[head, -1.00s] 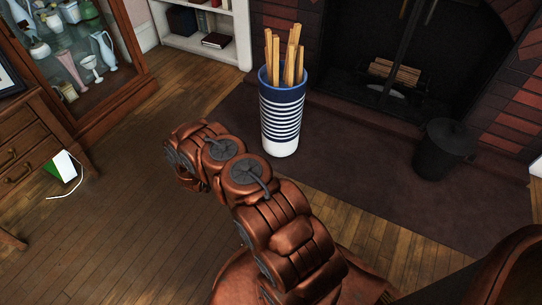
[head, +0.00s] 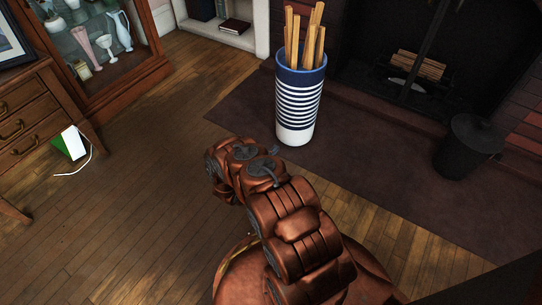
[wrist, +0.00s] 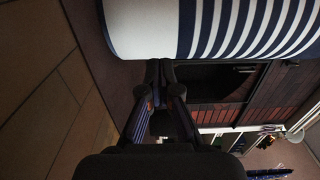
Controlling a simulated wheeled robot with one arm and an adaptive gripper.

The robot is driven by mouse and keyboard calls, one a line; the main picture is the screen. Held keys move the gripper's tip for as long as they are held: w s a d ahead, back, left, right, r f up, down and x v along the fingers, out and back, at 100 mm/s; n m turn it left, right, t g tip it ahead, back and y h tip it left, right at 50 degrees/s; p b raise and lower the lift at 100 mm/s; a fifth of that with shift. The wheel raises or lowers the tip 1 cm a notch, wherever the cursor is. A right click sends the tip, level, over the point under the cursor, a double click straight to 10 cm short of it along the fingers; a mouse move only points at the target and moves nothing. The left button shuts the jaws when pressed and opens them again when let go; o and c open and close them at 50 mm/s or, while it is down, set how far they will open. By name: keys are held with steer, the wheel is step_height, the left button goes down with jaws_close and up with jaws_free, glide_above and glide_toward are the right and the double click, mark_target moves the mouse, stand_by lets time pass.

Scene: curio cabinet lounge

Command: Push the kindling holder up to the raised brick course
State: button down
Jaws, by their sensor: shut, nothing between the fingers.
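The kindling holder (head: 298,108) is a tall blue-and-white striped cylinder full of wooden sticks. It stands upright on the dark mat-like hearth floor, near its front edge. The raised brick course (head: 405,120) is a low dark ledge behind it, along the fireplace front; a strip of dark floor shows between them. In the head view my arm reaches toward the holder's near side, and its own links hide the fingers. In the wrist view my gripper (wrist: 160,72) is shut and empty, its tips close against the holder's side (wrist: 145,28). I cannot tell whether they touch.
A dark bin (head: 469,148) stands to the right near the ledge. A glass-fronted cabinet (head: 125,75) and a wooden drawer unit (head: 30,125) stand at the left. A white bookshelf (head: 240,38) is behind.

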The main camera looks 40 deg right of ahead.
mark_target(288, 133)
steer(key=b+x, duration=0.4)
steer(key=x, duration=0.5)
steer(key=shift+b, duration=0.3)
